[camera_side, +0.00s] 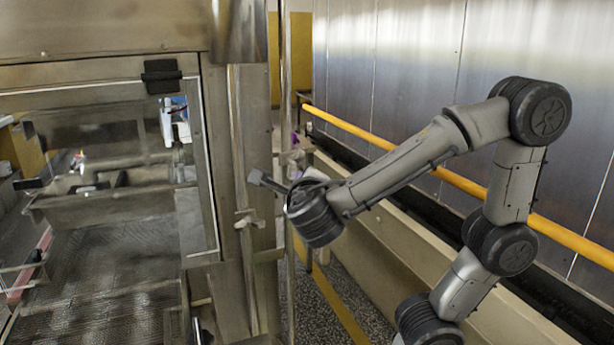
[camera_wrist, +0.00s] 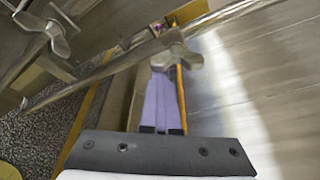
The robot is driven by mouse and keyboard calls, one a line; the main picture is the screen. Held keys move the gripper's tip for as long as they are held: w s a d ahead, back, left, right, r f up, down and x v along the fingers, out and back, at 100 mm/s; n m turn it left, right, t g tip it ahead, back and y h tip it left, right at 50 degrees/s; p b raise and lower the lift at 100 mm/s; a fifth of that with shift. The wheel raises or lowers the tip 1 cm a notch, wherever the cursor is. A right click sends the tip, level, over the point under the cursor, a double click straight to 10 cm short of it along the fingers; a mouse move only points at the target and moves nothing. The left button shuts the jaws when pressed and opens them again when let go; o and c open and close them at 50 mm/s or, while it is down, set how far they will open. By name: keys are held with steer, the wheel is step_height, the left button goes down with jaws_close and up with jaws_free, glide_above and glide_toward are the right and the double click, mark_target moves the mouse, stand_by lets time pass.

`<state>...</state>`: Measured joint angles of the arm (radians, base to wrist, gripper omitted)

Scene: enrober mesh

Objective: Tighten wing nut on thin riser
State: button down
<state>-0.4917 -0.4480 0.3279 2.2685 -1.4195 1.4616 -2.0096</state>
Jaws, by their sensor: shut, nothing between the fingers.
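The thin riser is a slim metal rod; it stands upright in the side view (camera_side: 287,70) and runs diagonally across the wrist view (camera_wrist: 105,72). A metal wing nut (camera_wrist: 182,57) sits on it in the wrist view, just beyond my fingertips. In the side view, what looks like this nut (camera_side: 292,157) shows small behind my wrist. My gripper (camera_wrist: 163,72) is shut and empty, its fingers pointing at the nut; I cannot tell whether they touch it.
Another wing nut (camera_wrist: 58,40) is at the upper left of the wrist view; a clamp (camera_side: 248,219) shows on the wider post in the side view. A steel machine frame (camera_side: 215,160) stands left. A yellow rail (camera_side: 400,155) runs along the metal wall at right.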

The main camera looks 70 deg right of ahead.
steer(key=shift+w+a+r, duration=0.15)
steer(key=shift+w, duration=0.05)
steer(key=shift+w+a+r+m+t+y, duration=0.15)
steer(key=shift+m+y, duration=0.15)
steer(key=shift+m, duration=0.35)
steer(key=shift+w+f+m+t+y, duration=0.1)
steer(key=shift+m+t+y, duration=0.15)
steer(key=shift+m, duration=0.45)
steer(key=shift+w+a+r+m+t+y, duration=0.1)
steer(key=shift+m+y, duration=0.25)
steer(key=shift+m, duration=0.3)
steer(key=shift+w+a+r+m+t+y, duration=0.15)
steer(key=shift+m+t+y, duration=0.15)
steer(key=shift+m, duration=0.45)
steer(key=shift+a+r+m+t+y, duration=0.1)
steer(key=shift+m+t+y, duration=0.1)
steer(key=shift+m+y, duration=0.4)
steer(key=shift+m, duration=0.25)
steer(key=shift+r, duration=0.15)
steer(key=s+a+f, duration=0.1)
steer(key=s+a, duration=0.5)
steer(key=shift+s+a, duration=0.35)
